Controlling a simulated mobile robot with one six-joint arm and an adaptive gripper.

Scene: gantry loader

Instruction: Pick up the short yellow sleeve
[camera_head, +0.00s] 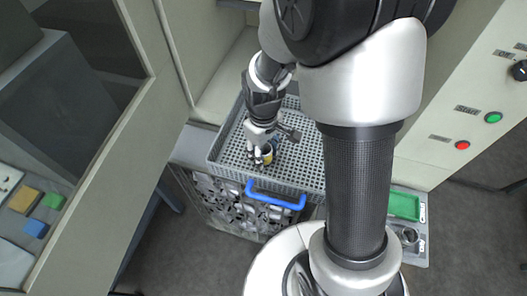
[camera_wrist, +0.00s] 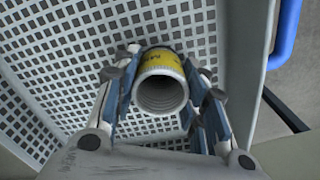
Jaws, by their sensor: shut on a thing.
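The short yellow sleeve (camera_wrist: 160,62) sits between the fingers of my gripper (camera_wrist: 160,85) in the wrist view, its open grey end facing the camera. Dark marks show on its yellow band. The fingers are shut on it from both sides. In the head view my gripper (camera_head: 262,150) is over the grey perforated tray (camera_head: 228,150), and a bit of the yellow sleeve (camera_head: 267,157) shows at the fingertips. I cannot tell whether the sleeve touches the tray floor.
A blue handle (camera_head: 275,200) is on the tray's front side; it also shows in the wrist view (camera_wrist: 285,35). A small metal part (camera_head: 291,134) lies near my gripper. A green tray (camera_head: 404,205) stands at right. Colored blocks (camera_head: 25,200) lie far left.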

